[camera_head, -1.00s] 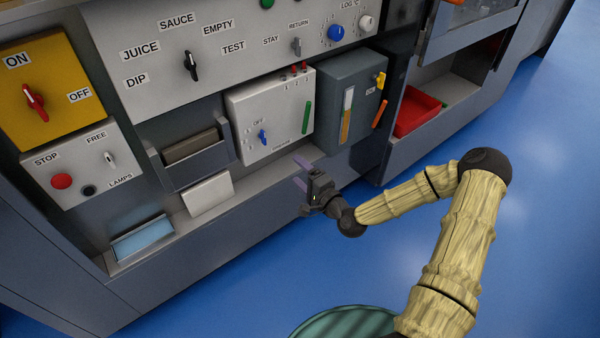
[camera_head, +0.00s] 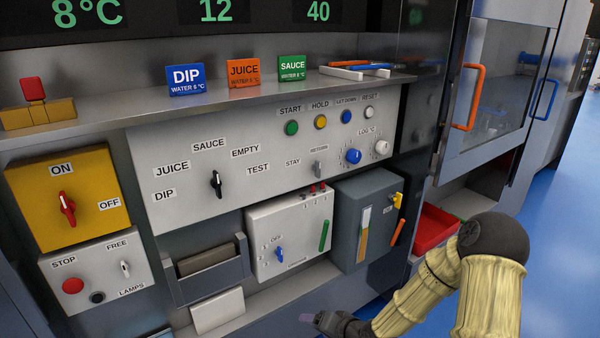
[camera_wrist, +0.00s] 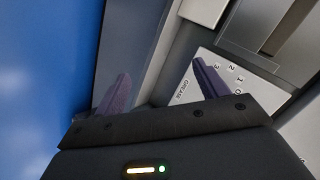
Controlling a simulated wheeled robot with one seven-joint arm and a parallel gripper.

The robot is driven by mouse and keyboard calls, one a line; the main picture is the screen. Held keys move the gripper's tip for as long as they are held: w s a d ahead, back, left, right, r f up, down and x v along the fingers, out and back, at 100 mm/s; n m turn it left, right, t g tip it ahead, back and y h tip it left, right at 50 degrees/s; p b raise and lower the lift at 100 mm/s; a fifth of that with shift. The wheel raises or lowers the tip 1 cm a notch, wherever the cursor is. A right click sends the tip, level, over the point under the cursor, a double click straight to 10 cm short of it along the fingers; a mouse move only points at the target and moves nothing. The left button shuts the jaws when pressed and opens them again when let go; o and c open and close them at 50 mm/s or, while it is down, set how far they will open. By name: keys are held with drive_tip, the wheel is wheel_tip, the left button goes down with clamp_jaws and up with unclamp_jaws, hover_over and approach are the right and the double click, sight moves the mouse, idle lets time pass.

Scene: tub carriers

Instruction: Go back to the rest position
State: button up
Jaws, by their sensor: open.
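My gripper (camera_wrist: 162,88) shows in the wrist view with its two purple fingers apart and nothing between them. In the head view my gripper (camera_head: 320,318) is at the bottom edge, in front of the panel's lower ledge, partly cut off by the frame. It appears clear of the white box (camera_head: 290,232) with the blue knob, which is above it in the picture. The same box shows in the wrist view (camera_wrist: 195,88), partly hidden behind one finger. My arm reaches in from the lower right, bent at a dark elbow.
The grey panel (camera_head: 200,160) with knobs and switches fills the left and middle. A grey box (camera_head: 350,220) stands beside the white one. A red tray (camera_head: 430,232) sits in an opening behind my elbow. Blue floor (camera_head: 565,240) is open at the right.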

drive_tip(key=s+d+r+n+g+h, duration=0.2)
drive_tip(key=s+d+r+h, duration=0.25)
drive_tip(key=s+r, duration=0.3)
drive_tip(key=s+d+r+n+g+h, duration=0.1)
drive_tip(key=s+d+r+g+h, duration=0.2)
drive_tip(key=s+d+r, duration=0.5)
drive_tip(key=w+p+v, duration=0.2)
drive_tip(key=p+v, duration=1.2)
drive_tip(key=p, duration=0.1)
drive_tip(key=w+a+r+p+v, duration=0.1)
drive_tip(key=w+p+v, duration=0.1)
drive_tip(key=p+v, duration=1.2)
drive_tip(key=shift+w+p, duration=0.15)
drive_tip(key=shift+p, duration=0.2)
drive_tip(key=shift+a+y, duration=0.1)
drive_tip(key=shift+y, duration=0.15)
